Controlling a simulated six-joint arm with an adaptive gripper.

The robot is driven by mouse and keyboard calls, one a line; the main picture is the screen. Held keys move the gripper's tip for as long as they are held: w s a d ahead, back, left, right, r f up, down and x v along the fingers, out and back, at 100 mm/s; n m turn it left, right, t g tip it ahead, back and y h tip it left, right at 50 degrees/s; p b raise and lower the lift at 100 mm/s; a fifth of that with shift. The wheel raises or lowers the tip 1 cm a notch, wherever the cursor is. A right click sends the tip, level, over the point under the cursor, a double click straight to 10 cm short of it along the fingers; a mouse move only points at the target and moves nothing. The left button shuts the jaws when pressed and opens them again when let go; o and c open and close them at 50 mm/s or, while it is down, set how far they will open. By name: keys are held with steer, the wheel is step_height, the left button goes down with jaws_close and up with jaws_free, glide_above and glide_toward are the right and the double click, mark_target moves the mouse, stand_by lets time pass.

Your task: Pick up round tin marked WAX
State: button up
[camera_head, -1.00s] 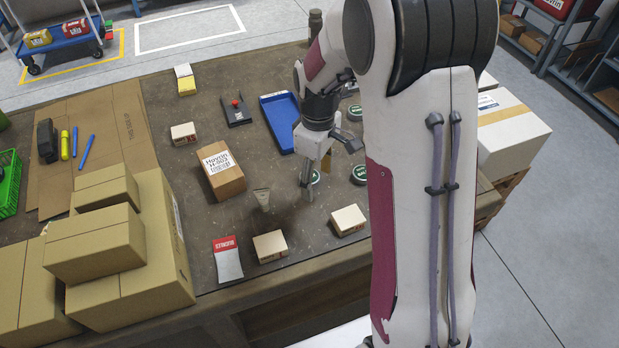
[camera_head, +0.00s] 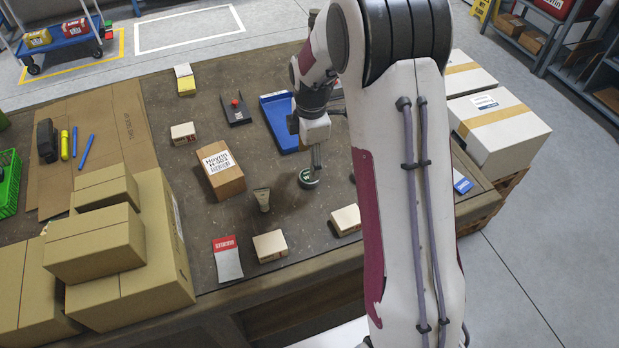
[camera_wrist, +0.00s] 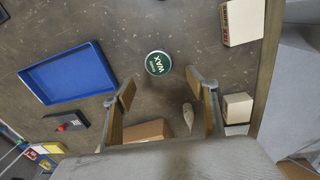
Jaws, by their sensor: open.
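The round tin marked WAX (camera_wrist: 158,63) has a green lid with white lettering and lies flat on the workbench. In the wrist view it sits just ahead of my gripper (camera_wrist: 161,82), between the lines of the two spread fingers. The fingers are open with nothing between their tips. In the head view a green-lidded tin (camera_head: 308,179) shows on the bench just below the fingertips of my gripper (camera_head: 317,163).
A blue tray (camera_head: 283,122) lies behind the gripper. A brown carton (camera_head: 222,172), a small grey tube (camera_head: 262,198) and small pale boxes (camera_head: 270,246) stand nearby. Stacked cartons (camera_head: 120,250) fill the bench's front left. Bare bench surrounds the tin.

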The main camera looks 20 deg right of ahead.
steer(key=shift+w+f, duration=0.1)
steer(key=shift+f, duration=1.2)
steer(key=shift+f, duration=0.1)
steer(key=shift+w+d+f, duration=0.1)
steer(key=shift+w+f, duration=0.1)
steer(key=shift+f, duration=1.05)
steer(key=shift+w+d+f, duration=0.1)
steer(key=shift+w+f, duration=0.05)
steer(key=shift+f, duration=1.1)
steer(key=c, duration=1.2)
